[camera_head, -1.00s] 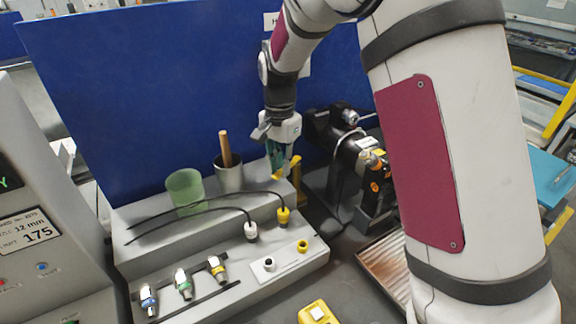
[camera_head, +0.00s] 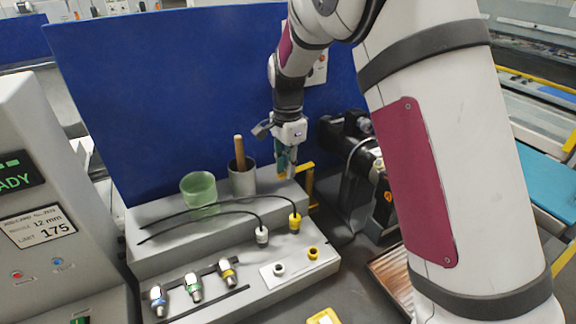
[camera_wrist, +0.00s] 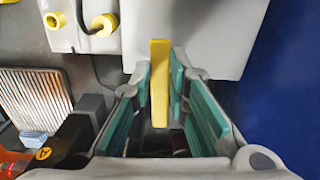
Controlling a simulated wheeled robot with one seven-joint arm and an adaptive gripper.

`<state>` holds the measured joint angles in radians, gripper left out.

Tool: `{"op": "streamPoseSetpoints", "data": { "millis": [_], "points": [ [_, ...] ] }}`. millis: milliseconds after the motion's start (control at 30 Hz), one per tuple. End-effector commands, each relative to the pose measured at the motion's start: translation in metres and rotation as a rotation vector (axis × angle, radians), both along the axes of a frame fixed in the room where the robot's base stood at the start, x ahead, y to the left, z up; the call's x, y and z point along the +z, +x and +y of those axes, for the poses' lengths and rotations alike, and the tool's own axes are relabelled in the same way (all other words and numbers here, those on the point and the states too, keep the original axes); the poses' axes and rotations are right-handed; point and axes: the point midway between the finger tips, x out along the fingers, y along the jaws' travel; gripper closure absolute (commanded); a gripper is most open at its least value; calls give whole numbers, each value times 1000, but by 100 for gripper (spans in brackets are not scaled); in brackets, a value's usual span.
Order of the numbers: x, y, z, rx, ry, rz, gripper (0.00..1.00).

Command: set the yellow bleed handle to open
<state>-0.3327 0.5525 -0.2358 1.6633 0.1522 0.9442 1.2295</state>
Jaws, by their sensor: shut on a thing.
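The yellow bleed handle (camera_wrist: 159,82) is a flat yellow bar between the teal finger pads of my gripper (camera_wrist: 160,95) in the wrist view. My gripper is shut on it. In the head view my gripper (camera_head: 285,162) points down at the back right end of the grey stepped block (camera_head: 222,238). A little of the yellow handle (camera_head: 281,174) shows below the fingertips there. The handle's pivot is hidden, and I cannot tell its exact setting.
Dark machinery (camera_head: 345,150) is close on the right; a blue panel (camera_head: 170,90) stands behind.

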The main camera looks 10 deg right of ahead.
Motion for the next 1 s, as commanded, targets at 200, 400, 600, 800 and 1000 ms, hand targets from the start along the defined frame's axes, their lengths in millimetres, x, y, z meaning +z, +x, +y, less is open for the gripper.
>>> {"op": "streamPoseSetpoints", "data": {
  "millis": [200, 400, 600, 800, 1000],
  "points": [
    [1, 1, -1, 1, 0, -4, 69],
    [1, 1, -1, 1, 0, -2, 64],
    [4, 1, 0, 1, 0, -2, 64],
    [33, 1, 0, 1, 2, -7, 64],
    [74, 1, 0, 2, 0, -6, 64]
  ]
}}
